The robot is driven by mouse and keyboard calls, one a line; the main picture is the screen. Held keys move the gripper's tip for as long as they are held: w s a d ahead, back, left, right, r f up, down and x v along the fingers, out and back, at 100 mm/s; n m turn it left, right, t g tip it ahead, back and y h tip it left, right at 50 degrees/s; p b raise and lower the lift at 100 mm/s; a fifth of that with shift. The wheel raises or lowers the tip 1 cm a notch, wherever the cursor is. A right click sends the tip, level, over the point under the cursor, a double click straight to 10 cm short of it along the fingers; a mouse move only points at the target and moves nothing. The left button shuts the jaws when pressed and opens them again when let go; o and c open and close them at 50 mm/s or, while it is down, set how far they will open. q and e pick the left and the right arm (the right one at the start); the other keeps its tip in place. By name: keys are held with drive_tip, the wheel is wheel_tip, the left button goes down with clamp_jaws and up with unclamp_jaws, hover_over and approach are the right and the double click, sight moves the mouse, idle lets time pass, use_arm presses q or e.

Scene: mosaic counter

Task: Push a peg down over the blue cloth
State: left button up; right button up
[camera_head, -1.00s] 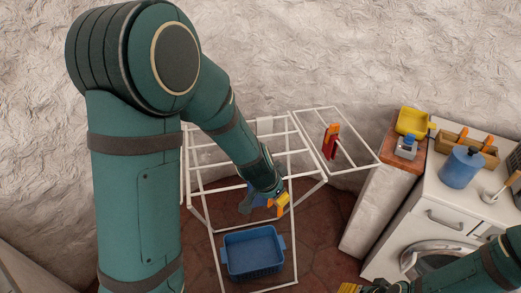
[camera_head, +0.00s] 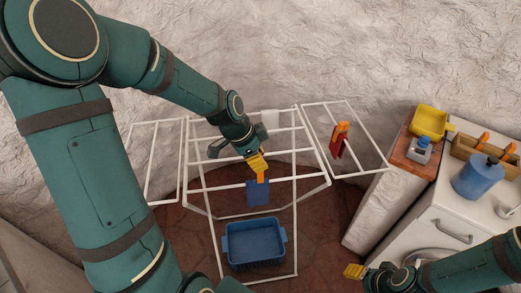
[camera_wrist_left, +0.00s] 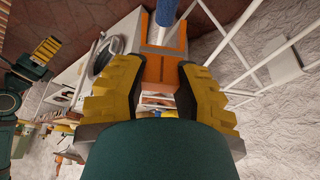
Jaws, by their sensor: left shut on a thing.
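My left gripper (camera_head: 258,166) is shut on an orange peg (camera_head: 261,178), above the blue cloth (camera_head: 257,193) that hangs on the white drying rack (camera_head: 196,178). The peg points down at the cloth's top edge, and the two meet or overlap in the head view. How far the peg sits over the rod is unclear. My right gripper (camera_head: 353,271) is low at the right, away from the rack; its opening cannot be judged.
A red cloth (camera_head: 337,149) with an orange peg hangs on the rack's right wing. A blue basket (camera_head: 254,245) stands on the floor below. On the right are a yellow tub (camera_head: 430,122), a blue jug (camera_head: 478,177) and a wooden box (camera_head: 470,152) with pegs.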

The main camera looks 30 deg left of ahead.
use_arm(q)
drive_tip(key=shift+w+a+r, duration=0.1)
drive_tip(key=shift+a, duration=0.2)
drive_tip(key=shift+f, duration=0.2)
drive_tip(key=shift+f+b, duration=1.4)
drive_tip(key=shift+f, duration=0.85)
drive_tip(key=shift+f+b, duration=1.1)
drive_tip(key=shift+f, duration=0.1)
drive_tip(key=o, duration=0.9)
drive_tip(key=shift+r, duration=0.1)
